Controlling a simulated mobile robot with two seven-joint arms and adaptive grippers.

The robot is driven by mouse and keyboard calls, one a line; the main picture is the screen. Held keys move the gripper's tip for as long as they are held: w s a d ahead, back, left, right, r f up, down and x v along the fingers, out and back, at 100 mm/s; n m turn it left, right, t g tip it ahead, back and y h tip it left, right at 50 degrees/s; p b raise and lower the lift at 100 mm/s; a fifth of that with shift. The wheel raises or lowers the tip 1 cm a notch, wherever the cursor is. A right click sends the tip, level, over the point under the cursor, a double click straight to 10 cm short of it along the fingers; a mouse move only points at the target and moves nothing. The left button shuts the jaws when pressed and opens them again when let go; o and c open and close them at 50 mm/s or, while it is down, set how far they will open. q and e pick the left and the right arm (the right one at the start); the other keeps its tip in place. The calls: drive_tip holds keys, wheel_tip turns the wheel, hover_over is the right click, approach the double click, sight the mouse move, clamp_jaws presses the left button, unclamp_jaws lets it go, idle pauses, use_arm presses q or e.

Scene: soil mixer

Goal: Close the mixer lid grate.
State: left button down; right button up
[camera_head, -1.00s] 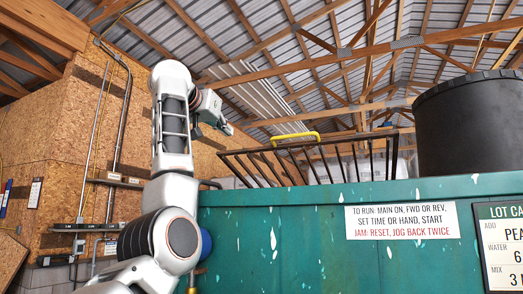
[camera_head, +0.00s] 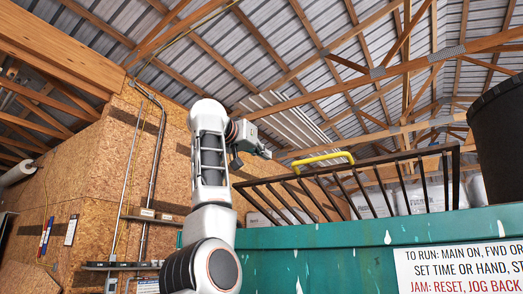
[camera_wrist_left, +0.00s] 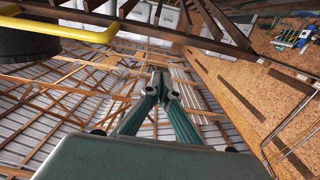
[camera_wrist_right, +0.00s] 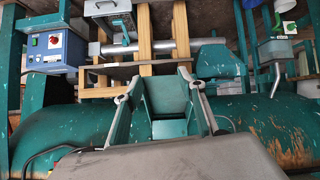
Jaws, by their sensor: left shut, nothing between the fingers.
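The mixer lid grate (camera_head: 361,188), a row of dark bars under a top rail, stands raised above the rim of the green mixer (camera_head: 330,262). Its yellow handle (camera_head: 324,158) is on the top rail; it also shows at upper left in the left wrist view (camera_wrist_left: 62,27). My left gripper (camera_head: 265,154) is just left of the handle in the head view, apart from it. In the left wrist view its fingers (camera_wrist_left: 160,84) are together and empty. My right gripper (camera_wrist_right: 155,86) shows only in the right wrist view, fingers apart, in front of green machinery.
A black drum (camera_head: 497,130) stands at the right behind the mixer rim. A wood-panel wall (camera_head: 90,195) with conduit is at the left. Pale sacks (camera_head: 415,197) show behind the grate. A blue control box (camera_wrist_right: 55,52) shows in the right wrist view.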

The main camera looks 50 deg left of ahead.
sight(275, 178)
use_arm(q)
drive_tip(key=p+x, duration=0.2)
drive_tip(key=x, duration=0.4)
drive_tip(key=shift+p, duration=0.4)
drive_tip(key=f+b, duration=0.1)
drive_tip(key=f, duration=0.1)
drive_tip(key=s+f+b, duration=0.1)
drive_tip(key=f, duration=0.1)
drive_tip(key=shift+s+d, duration=0.1)
drive_tip(key=shift+d, duration=0.15)
use_arm(e)
drive_tip(key=shift+w+a+r, duration=0.1)
drive_tip(key=shift+w+r, duration=0.15)
drive_tip(key=shift+r, duration=0.35)
drive_tip(key=shift+w+a+r, duration=0.1)
drive_tip(key=shift+w+r, duration=0.1)
drive_tip(key=shift+r, duration=0.35)
